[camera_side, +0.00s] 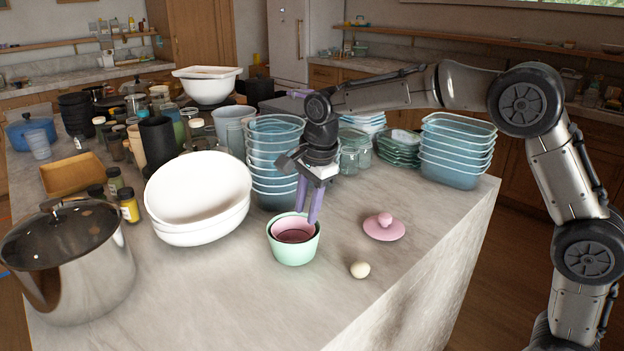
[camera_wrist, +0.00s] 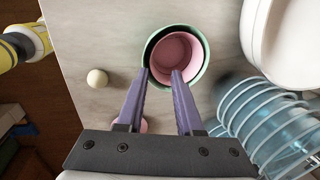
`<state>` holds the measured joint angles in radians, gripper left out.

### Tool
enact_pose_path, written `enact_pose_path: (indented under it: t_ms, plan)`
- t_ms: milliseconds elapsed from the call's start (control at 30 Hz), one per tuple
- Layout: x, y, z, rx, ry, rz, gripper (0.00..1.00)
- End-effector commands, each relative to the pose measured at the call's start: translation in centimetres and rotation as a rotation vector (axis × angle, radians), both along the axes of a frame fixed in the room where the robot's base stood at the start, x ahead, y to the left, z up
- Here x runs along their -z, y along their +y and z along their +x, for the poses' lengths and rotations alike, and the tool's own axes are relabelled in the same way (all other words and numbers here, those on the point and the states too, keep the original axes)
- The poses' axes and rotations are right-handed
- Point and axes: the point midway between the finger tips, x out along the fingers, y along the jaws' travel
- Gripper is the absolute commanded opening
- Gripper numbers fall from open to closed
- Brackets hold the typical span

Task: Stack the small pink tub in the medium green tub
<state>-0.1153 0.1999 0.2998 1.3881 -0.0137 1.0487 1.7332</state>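The small pink tub (camera_side: 293,233) sits inside the medium green tub (camera_side: 293,252) on the counter, with its rim at or a little below the green rim. In the wrist view the pink tub (camera_wrist: 174,55) is surrounded by the green tub's rim (camera_wrist: 152,43), off-centre within it.
A pink lid (camera_side: 384,229) and a pale ball (camera_side: 360,270) lie to the right. White bowls (camera_side: 198,198) stand to the left, and stacked blue containers (camera_side: 274,150) stand close behind the tubs. A large pot (camera_side: 65,262) stands front left. The front counter (camera_side: 230,300) is clear.

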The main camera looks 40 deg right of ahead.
Motion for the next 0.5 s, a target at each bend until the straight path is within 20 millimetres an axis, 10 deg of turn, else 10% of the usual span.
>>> enact_pose_path:
  t_ms: [500]
  plan:
    - [-8.7,-0.1,-1.8,-0.001,-0.001,0.0,0.35]
